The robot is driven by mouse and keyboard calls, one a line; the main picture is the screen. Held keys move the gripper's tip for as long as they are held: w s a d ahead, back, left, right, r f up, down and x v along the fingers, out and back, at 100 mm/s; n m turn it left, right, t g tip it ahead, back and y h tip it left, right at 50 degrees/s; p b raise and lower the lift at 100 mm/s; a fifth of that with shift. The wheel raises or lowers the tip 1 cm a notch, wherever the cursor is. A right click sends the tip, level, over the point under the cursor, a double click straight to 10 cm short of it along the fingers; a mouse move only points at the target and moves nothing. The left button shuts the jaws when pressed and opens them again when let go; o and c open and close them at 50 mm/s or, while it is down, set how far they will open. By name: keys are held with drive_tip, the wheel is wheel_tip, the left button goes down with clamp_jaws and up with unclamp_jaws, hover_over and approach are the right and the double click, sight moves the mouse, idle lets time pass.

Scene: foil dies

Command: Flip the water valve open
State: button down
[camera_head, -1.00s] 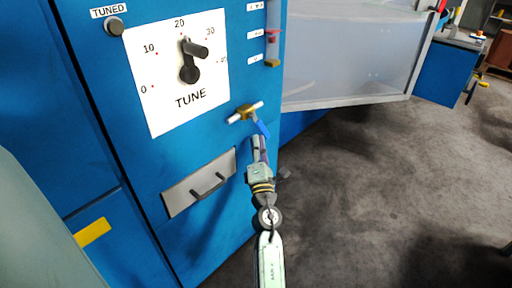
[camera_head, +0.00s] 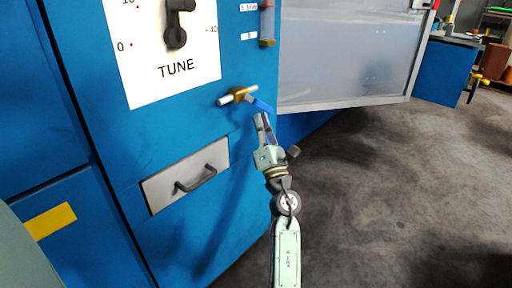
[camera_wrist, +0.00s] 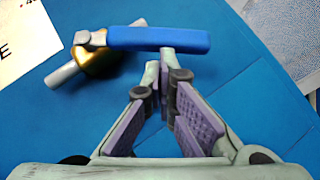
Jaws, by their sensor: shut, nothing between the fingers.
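The water valve has a brass body (camera_head: 238,94) on a short silver pipe, low on the blue cabinet front. Its blue lever (camera_head: 262,105) points right and slightly down in the head view. In the wrist view the lever (camera_wrist: 160,39) lies nearly level across the top, with the brass body (camera_wrist: 97,62) at its left end. My gripper (camera_head: 262,118) is shut and empty, just below the lever. In the wrist view its fingertips (camera_wrist: 163,68) reach up to the lever's lower edge. I cannot tell whether they touch it.
The TUNE dial panel (camera_head: 165,50) is above left of the valve. A drawer with a dark handle (camera_head: 196,179) is below left. A clear-walled enclosure (camera_head: 345,50) stands at the right. Open grey floor (camera_head: 390,190) lies to the right of my arm.

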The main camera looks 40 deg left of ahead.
drive_tip(key=w+r+n+g+y+b, duration=0.1)
drive_tip(key=n+g+y+b, duration=0.1)
drive_tip(key=n+g+b, duration=0.1)
drive_tip(key=w+n+g+y+b, duration=0.1)
drive_tip(key=n+g+y+b, duration=0.1)
drive_tip(key=n+b, duration=0.3)
drive_tip(key=w+r+n+g+y+b, duration=0.1)
drive_tip(key=n+g+b, duration=0.3)
drive_tip(key=b, duration=0.3)
drive_tip(key=shift+w+d+r+y, duration=0.25)
drive_tip(key=shift+w+r+y, duration=0.05)
drive_tip(key=shift+w+y, duration=0.1)
drive_tip(key=shift+w+r+b, duration=0.3)
drive_tip(key=shift+r+b, duration=0.35)
drive_tip(key=shift+b, duration=0.25)
approach(269, 109)
drive_tip(key=r, duration=0.1)
drive_tip(key=a+r, duration=0.1)
drive_tip(key=r, duration=0.1)
drive_tip(key=shift+w+a, duration=0.25)
drive_tip(key=shift+w, duration=0.15)
